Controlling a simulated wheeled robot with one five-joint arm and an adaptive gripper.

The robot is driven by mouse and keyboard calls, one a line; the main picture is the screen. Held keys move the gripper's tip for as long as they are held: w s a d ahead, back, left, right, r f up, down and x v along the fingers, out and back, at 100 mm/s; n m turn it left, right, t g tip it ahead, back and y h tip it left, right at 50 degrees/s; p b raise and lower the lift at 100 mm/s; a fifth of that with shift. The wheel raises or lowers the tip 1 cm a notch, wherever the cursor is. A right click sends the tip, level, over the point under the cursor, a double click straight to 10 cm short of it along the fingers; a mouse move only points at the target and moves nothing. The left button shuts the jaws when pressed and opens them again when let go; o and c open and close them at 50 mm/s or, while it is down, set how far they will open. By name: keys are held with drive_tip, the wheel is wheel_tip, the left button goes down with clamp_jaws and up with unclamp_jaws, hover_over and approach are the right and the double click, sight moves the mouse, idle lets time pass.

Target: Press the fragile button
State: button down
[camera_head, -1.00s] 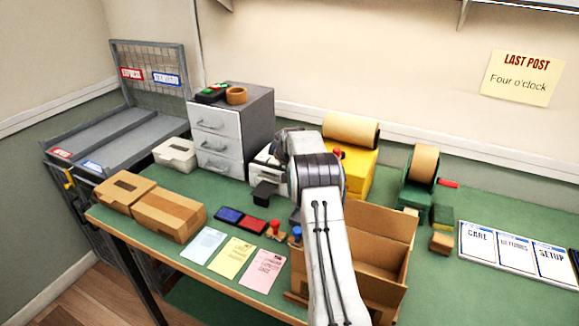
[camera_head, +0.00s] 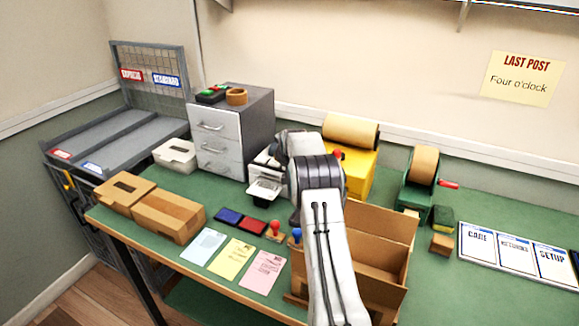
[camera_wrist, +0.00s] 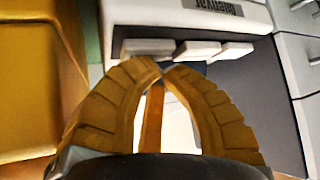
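A white label machine (camera_head: 262,162) stands on the green bench in front of the grey drawers, partly hidden by my arm. The wrist view shows its white front (camera_wrist: 215,22) with a dark name strip and three pale buttons: a left one (camera_wrist: 147,47), a middle one (camera_wrist: 195,52) and a right one (camera_wrist: 236,51). No button wording is legible, so I cannot tell which is fragile. My gripper (camera_wrist: 163,68) has its orange fingertips together, just below the left and middle buttons; contact is unclear. A white sheet (camera_head: 265,187) lies on the machine's dark front tray.
A yellow dispenser (camera_head: 358,170) with a brown roll stands right of the machine. An open cardboard box (camera_head: 385,255) is beside my arm. Ink pads, stamps and coloured sheets lie in front; a pale bin (camera_head: 176,157) is to the left.

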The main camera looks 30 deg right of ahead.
drive_tip(key=shift+r, duration=0.7)
drive_tip(key=shift+p, duration=0.3)
drive_tip(key=shift+r+p, duration=1.7)
drive_tip(key=shift+r, duration=0.8)
